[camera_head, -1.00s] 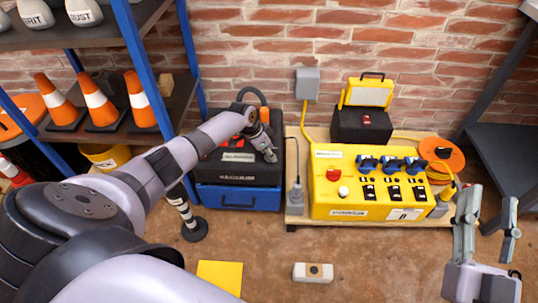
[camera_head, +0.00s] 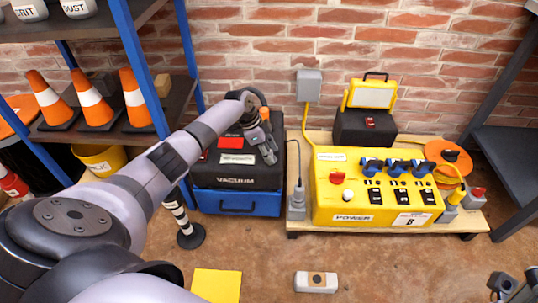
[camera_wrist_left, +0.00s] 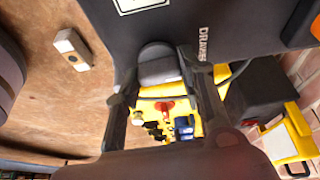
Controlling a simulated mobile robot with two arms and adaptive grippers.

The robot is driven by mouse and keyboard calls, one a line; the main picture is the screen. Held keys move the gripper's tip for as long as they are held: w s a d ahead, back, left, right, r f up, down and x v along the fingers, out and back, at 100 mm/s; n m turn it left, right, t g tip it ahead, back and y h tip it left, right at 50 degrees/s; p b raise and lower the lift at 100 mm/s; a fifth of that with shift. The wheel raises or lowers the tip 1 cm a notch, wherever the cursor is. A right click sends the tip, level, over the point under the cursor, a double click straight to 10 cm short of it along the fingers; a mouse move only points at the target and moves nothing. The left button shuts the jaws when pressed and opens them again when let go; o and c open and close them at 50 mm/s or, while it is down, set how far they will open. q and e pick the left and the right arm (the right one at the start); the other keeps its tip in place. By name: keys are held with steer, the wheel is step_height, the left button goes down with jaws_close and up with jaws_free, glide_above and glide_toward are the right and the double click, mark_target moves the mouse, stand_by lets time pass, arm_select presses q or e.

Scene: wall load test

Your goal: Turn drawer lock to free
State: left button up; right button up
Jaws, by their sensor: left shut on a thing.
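A black unit marked VACUUM (camera_head: 236,181) stands on the floor with a blue drawer (camera_head: 238,203) at its base. The drawer looks closed. My left gripper (camera_head: 267,152) is at the unit's right front part. In the left wrist view it is shut on a dark grey rounded knob (camera_wrist_left: 160,65), with a finger on each side. Lettering like DRAWER stands beside the knob. The knob is hidden by the gripper in the head view, and I cannot tell its setting. My right gripper (camera_head: 515,281) shows only in part at the bottom right, its fingertips apart.
A yellow power box (camera_head: 375,190) with several blue plugs stands on a wooden board right of the unit. A shelf with orange cones (camera_head: 90,100) is on the left. A yellow sheet (camera_head: 216,285) and a small white block (camera_head: 316,282) lie on the floor.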

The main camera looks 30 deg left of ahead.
stand_by(0.4)
arm_select(q)
steer(key=o, duration=1.1)
steer(key=shift+o, duration=0.2)
steer(key=v, duration=1.2)
steer(key=shift+w, duration=0.2)
